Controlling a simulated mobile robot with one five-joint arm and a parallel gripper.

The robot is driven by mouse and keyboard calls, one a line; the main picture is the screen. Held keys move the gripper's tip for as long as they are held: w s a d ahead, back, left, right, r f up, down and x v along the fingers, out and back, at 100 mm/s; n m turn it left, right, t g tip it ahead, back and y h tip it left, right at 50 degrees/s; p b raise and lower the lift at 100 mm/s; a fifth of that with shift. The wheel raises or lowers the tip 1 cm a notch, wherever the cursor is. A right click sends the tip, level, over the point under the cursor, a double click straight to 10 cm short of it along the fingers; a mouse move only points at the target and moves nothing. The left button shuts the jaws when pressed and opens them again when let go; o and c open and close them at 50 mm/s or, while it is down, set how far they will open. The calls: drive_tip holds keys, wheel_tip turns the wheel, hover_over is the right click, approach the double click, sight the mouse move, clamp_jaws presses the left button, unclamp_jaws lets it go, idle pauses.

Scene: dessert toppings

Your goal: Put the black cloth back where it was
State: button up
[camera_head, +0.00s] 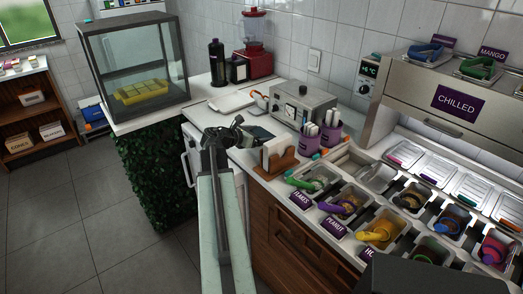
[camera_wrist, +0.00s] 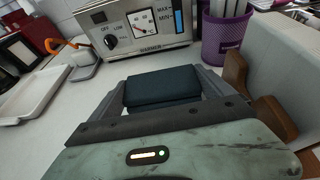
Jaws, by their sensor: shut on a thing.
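The black cloth (camera_wrist: 162,87) is a folded, dark blue-black pad. In the wrist view it sits between the two fingers of my gripper (camera_wrist: 168,90), which are shut on it. The white counter lies below and behind it. I cannot tell whether the cloth touches the counter. In the head view my gripper (camera_head: 240,132) is over the counter, in front of the grey warmer box. A dark patch of the cloth (camera_head: 263,134) shows just right of it, and the rest is hidden by the gripper.
The grey warmer box (camera_head: 303,103) stands behind. A wooden napkin holder (camera_head: 278,160) and purple cups (camera_head: 309,140) are close on the right. A white tray (camera_head: 232,102) lies at the back left. A glass case (camera_head: 135,65) stands at the far left. Topping tubs (camera_head: 379,232) fill the right.

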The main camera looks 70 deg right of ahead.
wheel_tip(320, 180, down, 5)
drive_tip(key=b, duration=0.3)
drive_tip(key=shift+r+b, duration=0.2)
drive_tip(key=shift+b, duration=0.2)
drive_tip(key=shift+r, duration=0.2)
drive_tip(key=shift+f, duration=0.15)
drive_tip(key=o, duration=1.2)
drive_tip(key=shift+w+a+r+p, duration=0.1)
drive_tip(key=shift+a+r+p, duration=0.05)
drive_tip(key=shift+r+p, duration=0.25)
drive_tip(key=p+v, duration=0.4)
drive_tip(key=v, duration=0.7)
drive_tip(key=shift+w+a, duration=0.15)
drive_tip(key=shift+a, duration=0.15)
